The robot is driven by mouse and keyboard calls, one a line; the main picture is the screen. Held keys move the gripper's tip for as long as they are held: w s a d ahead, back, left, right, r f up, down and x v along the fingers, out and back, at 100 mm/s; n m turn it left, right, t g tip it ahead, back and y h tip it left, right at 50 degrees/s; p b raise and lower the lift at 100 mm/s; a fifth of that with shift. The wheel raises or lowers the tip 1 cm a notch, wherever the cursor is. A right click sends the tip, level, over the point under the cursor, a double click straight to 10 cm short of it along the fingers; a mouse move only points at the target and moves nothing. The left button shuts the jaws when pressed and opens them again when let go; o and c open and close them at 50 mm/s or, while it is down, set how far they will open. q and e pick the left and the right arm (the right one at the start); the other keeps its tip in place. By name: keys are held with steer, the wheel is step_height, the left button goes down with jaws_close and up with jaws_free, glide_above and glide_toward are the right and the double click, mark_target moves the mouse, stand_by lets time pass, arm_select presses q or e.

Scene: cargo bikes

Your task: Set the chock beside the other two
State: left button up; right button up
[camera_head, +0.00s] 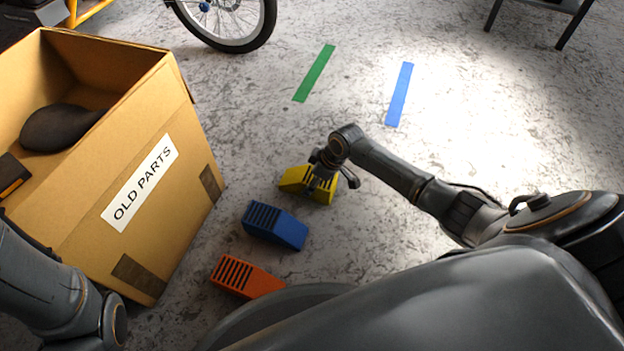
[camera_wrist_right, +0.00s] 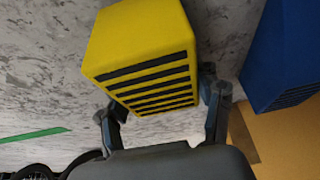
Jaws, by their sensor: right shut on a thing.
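A yellow chock (camera_head: 293,181) with black ribs is in the middle of the head view, just beyond the blue chock (camera_head: 280,228). An orange chock (camera_head: 247,277) lies nearer, so the three form a slanting row on the floor. A gap shows between yellow and blue. My right gripper (camera_head: 319,184) is shut on the yellow chock and partly hides it. In the right wrist view the yellow chock (camera_wrist_right: 142,40) is between the two fingers (camera_wrist_right: 165,112), with the blue chock (camera_wrist_right: 287,50) to its right. Whether the yellow chock touches the floor is unclear. My left gripper is not in view.
A cardboard box (camera_head: 190,165) labelled OLD PARTS stands left of the chocks, with a dark item (camera_head: 60,128) inside. Green tape (camera_head: 314,73) and blue tape (camera_head: 399,95) mark the floor beyond. A bike wheel (camera_head: 235,25) is at the top.

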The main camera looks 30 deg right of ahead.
steer(key=o, duration=1.6)
steer(key=shift+o, duration=0.2)
steer(key=shift+r, duration=0.1)
